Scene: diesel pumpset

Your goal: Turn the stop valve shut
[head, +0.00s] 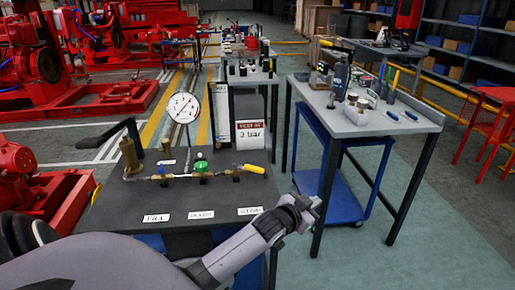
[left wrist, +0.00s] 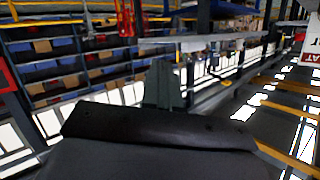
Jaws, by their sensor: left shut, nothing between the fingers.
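The test bench (head: 130,205) carries a brass pipe line with a round white gauge (head: 183,107) on it. A green valve (head: 201,166) sits mid-line, and a yellow lever handle (head: 254,169) sits at the right end. My left gripper (head: 311,207) is to the right of the bench's front edge, apart from both valves. It is shut and empty; its fingers also show in the left wrist view (left wrist: 164,84), facing away from the valves. My right gripper is not in view.
A grey table (head: 395,122) with bottles and tools stands to the right, with a blue shelf (head: 345,190) beneath. A 3 bar sign (head: 250,134) stands behind the bench. Red pumpsets (head: 60,90) are at the left. The floor at the lower right is clear.

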